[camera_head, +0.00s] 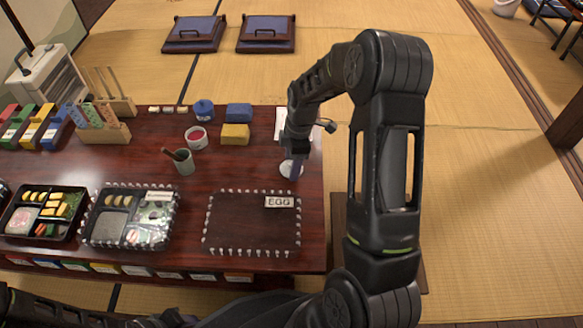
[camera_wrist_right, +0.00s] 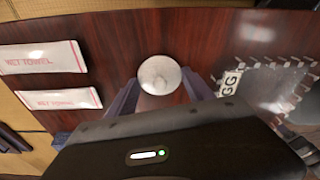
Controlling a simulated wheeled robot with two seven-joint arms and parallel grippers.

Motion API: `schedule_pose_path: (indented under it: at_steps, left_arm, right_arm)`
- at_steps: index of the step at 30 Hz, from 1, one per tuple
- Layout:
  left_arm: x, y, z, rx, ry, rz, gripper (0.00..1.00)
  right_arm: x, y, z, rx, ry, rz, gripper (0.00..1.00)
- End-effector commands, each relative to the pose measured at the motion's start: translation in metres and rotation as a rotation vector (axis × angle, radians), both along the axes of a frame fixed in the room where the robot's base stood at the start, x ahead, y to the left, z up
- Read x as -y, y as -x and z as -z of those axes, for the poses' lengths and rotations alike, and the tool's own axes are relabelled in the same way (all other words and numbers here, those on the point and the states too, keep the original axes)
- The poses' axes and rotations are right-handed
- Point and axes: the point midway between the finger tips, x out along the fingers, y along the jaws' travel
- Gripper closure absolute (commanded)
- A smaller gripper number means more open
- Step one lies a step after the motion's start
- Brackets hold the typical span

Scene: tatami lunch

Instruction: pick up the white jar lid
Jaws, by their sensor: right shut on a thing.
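The white jar lid (camera_head: 286,170) is a small pale disc at the right side of the dark red table. In the right wrist view the lid (camera_wrist_right: 159,75) shows as a round, speckled white disc between the finger ends. My right gripper (camera_head: 294,168) reaches down at the lid and is shut on it; its purple-grey fingers (camera_wrist_right: 160,94) stand on either side. I cannot tell whether the lid touches the table. A small white jar with red contents (camera_head: 196,138) stands open further left. My left gripper is not in view.
The table (camera_head: 245,175) is bare around the lid. Blue (camera_head: 239,112) and yellow (camera_head: 235,134) blocks and a utensil cup (camera_head: 184,163) stand left. Wet towel packets (camera_wrist_right: 42,58) lie nearby.

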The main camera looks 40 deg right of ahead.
Motion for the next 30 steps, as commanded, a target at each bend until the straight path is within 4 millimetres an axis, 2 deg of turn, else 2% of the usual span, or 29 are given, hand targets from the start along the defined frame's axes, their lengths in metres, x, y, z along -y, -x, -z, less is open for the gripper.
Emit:
schedule_pose_path:
  at_steps: [11, 14, 24, 30]
  left_arm:
    - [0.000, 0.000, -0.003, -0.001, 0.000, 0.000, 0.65]
    - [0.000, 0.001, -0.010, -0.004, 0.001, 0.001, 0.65]
    - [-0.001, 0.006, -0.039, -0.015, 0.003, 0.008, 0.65]
    - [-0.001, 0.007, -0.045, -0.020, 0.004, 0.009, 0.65]
  right_arm:
    - [0.000, 0.000, -0.006, 0.001, 0.000, 0.000, 0.78]
    - [0.000, 0.000, -0.018, 0.002, 0.000, 0.000, 0.78]
    - [0.000, -0.001, -0.083, 0.002, 0.000, -0.002, 0.78]
    - [0.000, 0.000, -0.100, 0.000, 0.000, -0.001, 0.78]
